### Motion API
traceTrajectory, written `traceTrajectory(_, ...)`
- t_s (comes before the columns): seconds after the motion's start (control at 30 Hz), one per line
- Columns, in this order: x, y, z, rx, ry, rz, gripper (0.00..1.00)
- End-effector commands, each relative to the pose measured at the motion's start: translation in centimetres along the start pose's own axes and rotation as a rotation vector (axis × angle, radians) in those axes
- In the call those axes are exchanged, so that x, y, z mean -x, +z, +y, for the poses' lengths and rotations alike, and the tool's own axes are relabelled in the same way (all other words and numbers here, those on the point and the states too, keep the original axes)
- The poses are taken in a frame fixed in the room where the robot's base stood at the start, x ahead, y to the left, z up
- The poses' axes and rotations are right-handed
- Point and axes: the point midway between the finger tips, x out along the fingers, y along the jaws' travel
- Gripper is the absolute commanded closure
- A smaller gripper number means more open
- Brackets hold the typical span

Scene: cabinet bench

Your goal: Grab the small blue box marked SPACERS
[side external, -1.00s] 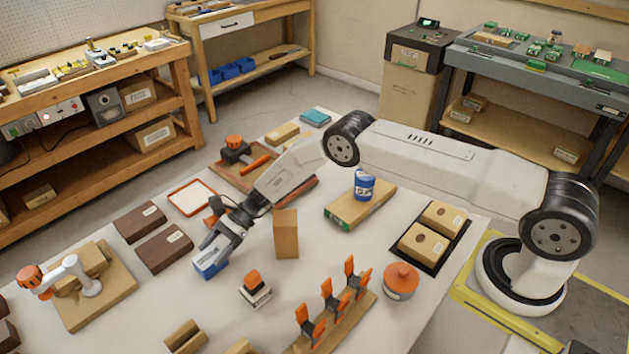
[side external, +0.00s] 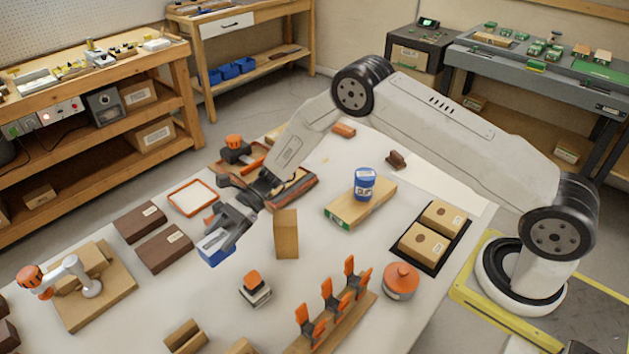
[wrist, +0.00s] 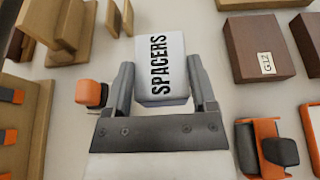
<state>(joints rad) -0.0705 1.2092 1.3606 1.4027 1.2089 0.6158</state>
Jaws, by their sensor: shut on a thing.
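The small blue box with a white top (side external: 215,246) is between the fingers of my gripper (side external: 222,238). In the wrist view its white face (wrist: 162,65) reads SPACERS. My gripper, seen in the wrist view too (wrist: 163,88), is shut on the box, one finger on each side. The box appears to be held a little above the white table; the exact gap is hard to tell. Its blue sides are mostly hidden in the wrist view.
Two dark brown boxes (side external: 164,248) lie to the left. An orange-topped item (side external: 254,286) and a row of orange clamps (side external: 328,303) are in front. Bare table lies between them.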

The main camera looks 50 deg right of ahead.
Motion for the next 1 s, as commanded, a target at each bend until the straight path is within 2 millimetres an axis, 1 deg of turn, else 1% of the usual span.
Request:
traceTrajectory(0.03, 0.5, 0.6, 0.4, 0.001, -0.001, -0.001, 0.92)
traceTrajectory(0.13, 1.1, 1.5, 1.3, 0.001, -0.002, 0.000, 0.92)
traceTrajectory(0.5, 3.1, 2.8, 5.7, 0.000, -0.002, 0.000, 0.92)
traceTrajectory(0.7, 4.1, 3.4, 7.8, -0.001, -0.002, 0.000, 0.92)
traceTrajectory(0.9, 4.7, 3.7, 9.2, -0.001, -0.001, 0.000, 0.92)
traceTrajectory(1.0, 4.9, 3.9, 9.5, 0.000, -0.001, 0.000, 0.92)
